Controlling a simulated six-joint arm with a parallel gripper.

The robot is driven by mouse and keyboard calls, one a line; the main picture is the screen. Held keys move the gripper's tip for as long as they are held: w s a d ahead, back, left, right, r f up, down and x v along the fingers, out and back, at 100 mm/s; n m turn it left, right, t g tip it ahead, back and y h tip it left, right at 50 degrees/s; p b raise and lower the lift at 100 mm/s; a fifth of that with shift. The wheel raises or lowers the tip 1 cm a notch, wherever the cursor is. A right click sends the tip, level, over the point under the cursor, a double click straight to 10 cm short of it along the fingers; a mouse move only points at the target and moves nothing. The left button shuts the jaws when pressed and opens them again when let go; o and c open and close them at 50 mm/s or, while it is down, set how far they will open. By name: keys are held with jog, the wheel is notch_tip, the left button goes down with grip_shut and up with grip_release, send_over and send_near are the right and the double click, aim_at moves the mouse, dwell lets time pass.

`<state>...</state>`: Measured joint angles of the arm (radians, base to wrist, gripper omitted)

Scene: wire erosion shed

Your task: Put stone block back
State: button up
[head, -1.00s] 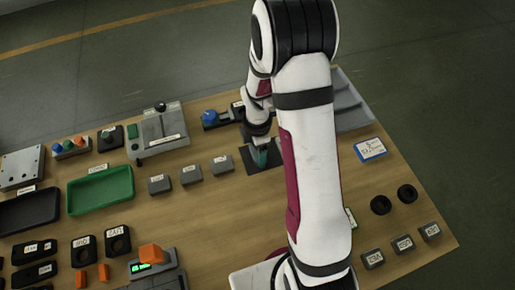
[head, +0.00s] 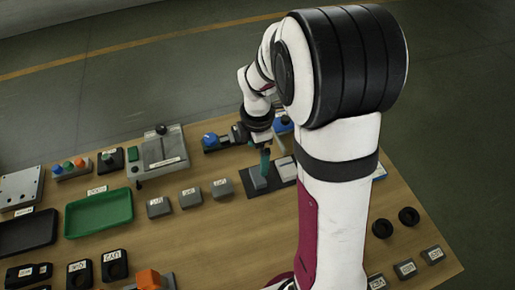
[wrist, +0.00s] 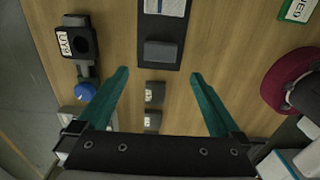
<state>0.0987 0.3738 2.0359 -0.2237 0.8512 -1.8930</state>
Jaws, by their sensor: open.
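A plain grey block (wrist: 161,51), which looks like the stone block, sits on a black mat (wrist: 149,28) beside a white label. In the head view the block (head: 258,180) stands on the left part of the mat (head: 254,194). My gripper (wrist: 160,74) is open, with its two teal fingers spread wide. Nothing is between the fingers; in the wrist view the block shows just beyond the fingertips. In the head view my gripper (head: 265,170) is over the mat, close to the block, and one finger partly hides the other.
Several labelled grey blocks (head: 190,197) stand in a row left of the mat. A blue-knobbed device (head: 210,141) is behind it. A green tray (head: 98,213) lies farther left, and two black rings (head: 396,222) lie at the right. Bare wood separates the mat from the row.

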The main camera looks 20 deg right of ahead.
jog(key=s+a+r+m, duration=0.2)
jog(key=s+r+m, duration=0.1)
jog(key=s+m, duration=0.4)
jog(key=s+a+r+m+y, duration=0.1)
jog(key=s+a+r+m, duration=0.1)
jog(key=s+r+m, duration=0.2)
jog(key=s+a+r+m, duration=0.3)
jog(key=s+m, duration=0.7)
jog(key=m, duration=0.2)
jog(key=shift+s+r+m+y, duration=0.15)
jog(key=shift+s+m+y, duration=0.15)
jog(key=shift+s+y, duration=0.1)
jog(key=shift+w+d, duration=0.1)
